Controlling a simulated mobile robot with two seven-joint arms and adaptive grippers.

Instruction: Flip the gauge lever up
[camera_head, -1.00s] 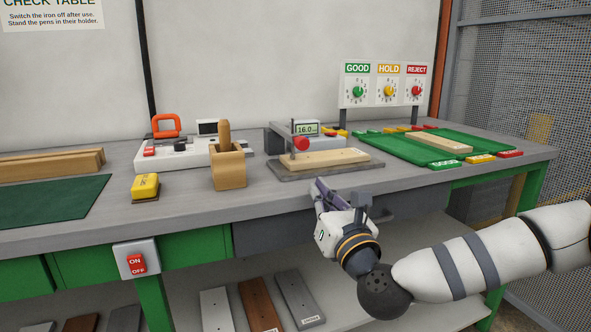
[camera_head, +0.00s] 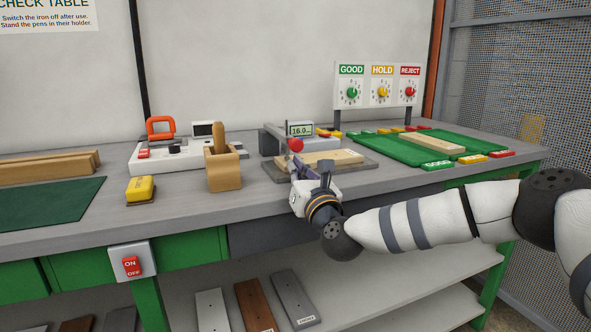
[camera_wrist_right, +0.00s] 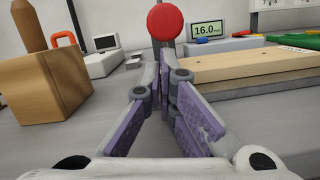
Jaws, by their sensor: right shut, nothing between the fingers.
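The gauge stands on a grey plate on the bench, with a small display (camera_head: 300,129) reading 16.0. Its lever ends in a red ball knob (camera_head: 296,145), which also shows in the right wrist view (camera_wrist_right: 165,21). A wooden board (camera_head: 333,160) lies on the gauge's plate (camera_head: 374,165). My right gripper (camera_head: 298,163) is at the front left of the gauge, just below the knob. In the right wrist view its purple-padded fingers (camera_wrist_right: 165,70) converge under the knob with nothing between them. I cannot tell whether they touch the lever. My left gripper is out of view.
A wooden holder (camera_head: 223,172) and a white station with an orange handle (camera_head: 160,127) stand left of the gauge. A yellow block (camera_head: 140,189) lies further left. A green mat (camera_head: 388,148) with another board (camera_head: 427,142) is on the right.

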